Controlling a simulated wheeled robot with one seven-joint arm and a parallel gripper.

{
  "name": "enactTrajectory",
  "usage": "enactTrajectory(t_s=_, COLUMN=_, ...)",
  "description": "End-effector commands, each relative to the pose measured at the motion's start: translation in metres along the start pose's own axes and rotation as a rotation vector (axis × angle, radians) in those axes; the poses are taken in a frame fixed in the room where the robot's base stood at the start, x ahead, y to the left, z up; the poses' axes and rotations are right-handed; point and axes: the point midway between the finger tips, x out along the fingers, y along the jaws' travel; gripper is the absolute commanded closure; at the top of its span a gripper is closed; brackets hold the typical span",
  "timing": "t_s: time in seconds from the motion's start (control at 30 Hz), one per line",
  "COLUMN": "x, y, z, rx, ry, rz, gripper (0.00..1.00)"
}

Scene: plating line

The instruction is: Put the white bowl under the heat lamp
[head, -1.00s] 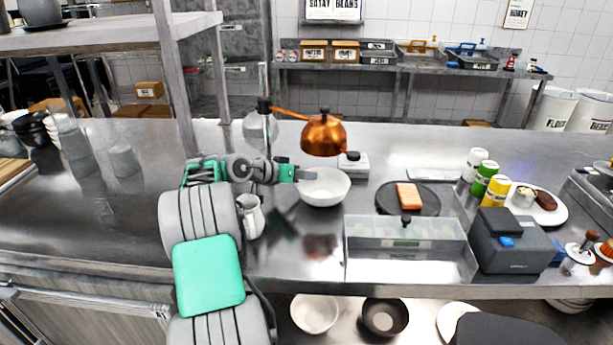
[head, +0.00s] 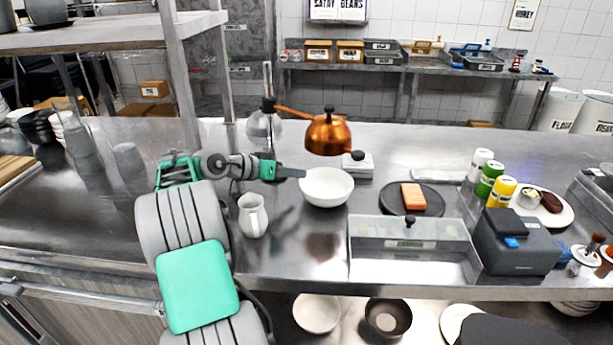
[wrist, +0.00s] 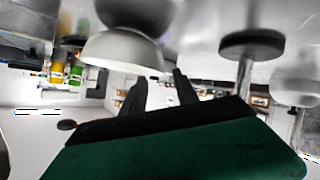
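The white bowl (head: 327,194) stands upright on the steel counter, below the copper heat lamp shade (head: 327,136) in the head view. The shade hangs from an arm on a pole with some height between it and the bowl. My gripper (head: 302,173) is at the bowl's left side, near its rim. In the wrist view, which is upside down, the bowl (wrist: 118,52) is just beyond the fingertips. My gripper (wrist: 160,78) shows two spread fingers with a gap between them and nothing held. Whether a finger touches the rim is unclear.
A white pitcher (head: 253,216) stands left of the bowl, close to my arm. A dark round plate (head: 430,207) with an orange piece lies to the right. A clear-lidded bin (head: 390,264) is in front. The counter (head: 300,250) between pitcher and bin is clear.

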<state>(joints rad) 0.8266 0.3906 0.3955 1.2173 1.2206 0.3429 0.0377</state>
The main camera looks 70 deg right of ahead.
Motion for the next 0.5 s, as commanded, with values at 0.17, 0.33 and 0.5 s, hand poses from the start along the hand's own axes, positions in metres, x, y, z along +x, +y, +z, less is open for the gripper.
enactTrajectory(t_s=0.17, x=-0.037, y=-0.001, z=-0.001, rx=-0.001, ry=0.001, rz=-0.003, gripper=0.64)
enactTrajectory(t_s=0.33, x=-0.049, y=0.0, z=0.0, rx=0.0, ry=-0.001, rz=0.0, gripper=0.64)
enactTrajectory(t_s=0.5, x=-0.049, y=0.0, z=0.0, rx=0.0, ry=-0.001, rz=0.0, gripper=0.64)
